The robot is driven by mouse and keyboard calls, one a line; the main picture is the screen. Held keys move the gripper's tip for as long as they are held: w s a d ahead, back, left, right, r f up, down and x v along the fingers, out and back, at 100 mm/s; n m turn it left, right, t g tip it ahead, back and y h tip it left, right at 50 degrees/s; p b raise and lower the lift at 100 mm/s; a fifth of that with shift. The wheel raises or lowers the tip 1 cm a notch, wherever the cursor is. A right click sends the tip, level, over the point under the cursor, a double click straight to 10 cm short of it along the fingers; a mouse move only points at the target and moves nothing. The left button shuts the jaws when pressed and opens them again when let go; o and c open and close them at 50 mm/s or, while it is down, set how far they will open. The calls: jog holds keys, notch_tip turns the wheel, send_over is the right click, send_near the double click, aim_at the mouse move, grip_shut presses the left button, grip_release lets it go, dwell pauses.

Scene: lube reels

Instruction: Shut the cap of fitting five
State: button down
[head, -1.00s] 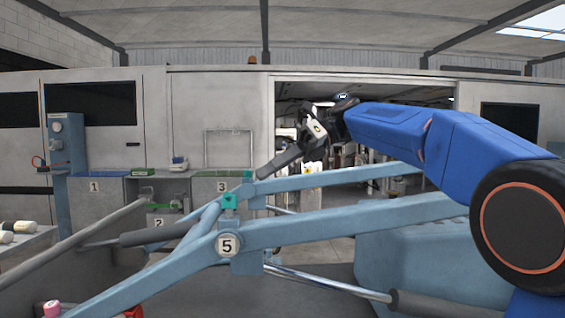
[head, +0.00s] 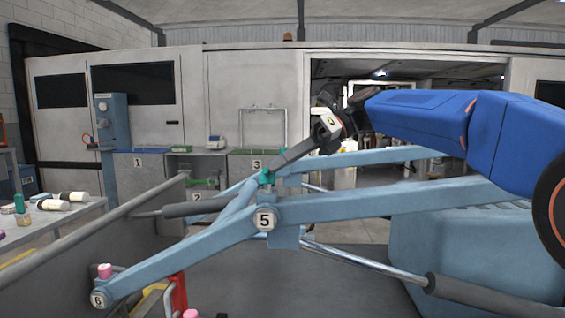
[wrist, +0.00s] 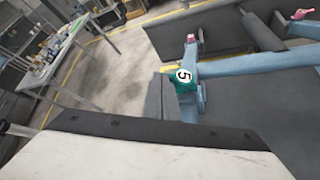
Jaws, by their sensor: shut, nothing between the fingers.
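The teal cap of fitting five (head: 266,177) sits at the top of the pale blue linkage joint, above the round "5" plate (head: 264,218) in the head view. How far the cap is open is too small to tell.
Pale blue linkage arms (head: 400,205) run across the middle. A pink-capped fitting (head: 104,270) stands at the lower left by the "6" plate (head: 98,300). A table with bottles (head: 60,203) is at far left. A grey rail (head: 120,220) slants across the left.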

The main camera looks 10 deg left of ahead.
jog(key=shift+s+f+t, duration=0.2)
jog(key=shift+s+t, duration=0.1)
jog(key=shift+s+f+n+t, duration=0.25)
jog(key=shift+s+n+t, duration=0.15)
jog(key=shift+n, duration=0.1)
jog(key=shift+s+d+f+n+t, duration=0.1)
jog(key=shift+s+f+n+t, duration=0.3)
jog(key=shift+f, duration=0.2)
jog(key=shift+s+f+n+t, duration=0.3)
jog(key=shift+s+f+t, duration=0.1)
jog(key=shift+f, duration=0.15)
jog(key=shift+r, duration=0.8)
